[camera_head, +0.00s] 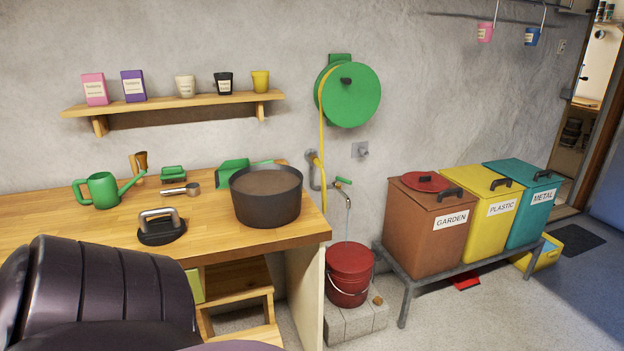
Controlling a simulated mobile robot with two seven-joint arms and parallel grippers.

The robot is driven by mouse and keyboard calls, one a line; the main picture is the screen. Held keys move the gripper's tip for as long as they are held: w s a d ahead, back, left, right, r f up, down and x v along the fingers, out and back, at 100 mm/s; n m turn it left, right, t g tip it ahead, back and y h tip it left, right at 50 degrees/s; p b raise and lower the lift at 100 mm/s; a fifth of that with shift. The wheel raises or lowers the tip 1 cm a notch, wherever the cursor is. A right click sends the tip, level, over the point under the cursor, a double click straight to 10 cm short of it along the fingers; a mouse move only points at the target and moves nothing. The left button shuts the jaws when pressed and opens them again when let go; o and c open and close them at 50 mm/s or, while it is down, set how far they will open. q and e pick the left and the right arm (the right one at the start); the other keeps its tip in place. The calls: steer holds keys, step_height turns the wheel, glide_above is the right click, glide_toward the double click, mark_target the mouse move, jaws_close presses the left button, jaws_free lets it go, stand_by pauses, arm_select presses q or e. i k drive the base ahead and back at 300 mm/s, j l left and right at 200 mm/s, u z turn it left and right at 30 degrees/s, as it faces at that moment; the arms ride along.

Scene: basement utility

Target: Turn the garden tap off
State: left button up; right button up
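The garden tap (346,196) is on the grey wall, right of the workbench, with a small green handle (343,181) on top. A thin, faint stream of water (347,228) seems to run from its spout down toward the red bucket (349,272) below. The bucket stands on a grey block, its wire handle hanging at the front. A yellow hose (321,172) comes down from the green hose reel (350,95) to the pipework left of the tap. Neither gripper shows in the head view.
The wooden workbench (205,240) at left carries a black pot (266,196) near the tap and a green watering can (103,189). Brown, yellow and teal bins on a metal stand (405,290) are at right. A large dark shape, possibly mine, covers the lower left.

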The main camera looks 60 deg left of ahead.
mark_target(339, 178)
steer(key=u, duration=2.2)
steer(key=i+l+u, duration=0.25)
steer(key=u, duration=0.15)
steer(key=i+l+u, duration=0.15)
steer(key=l+u, duration=0.25)
steer(key=i+l+u, duration=0.1)
steer(key=l, duration=0.3)
steer(key=i+l+u, duration=0.15)
steer(key=l, duration=0.25)
steer(key=i+l+u, duration=0.1)
steer(key=l, duration=0.35)
steer(key=i+l+u, duration=0.15)
steer(key=l, duration=0.25)
steer(key=i+l, duration=0.1)
steer(key=l, duration=1)
steer(key=i+l, duration=0.15)
steer(key=l, duration=0.4)
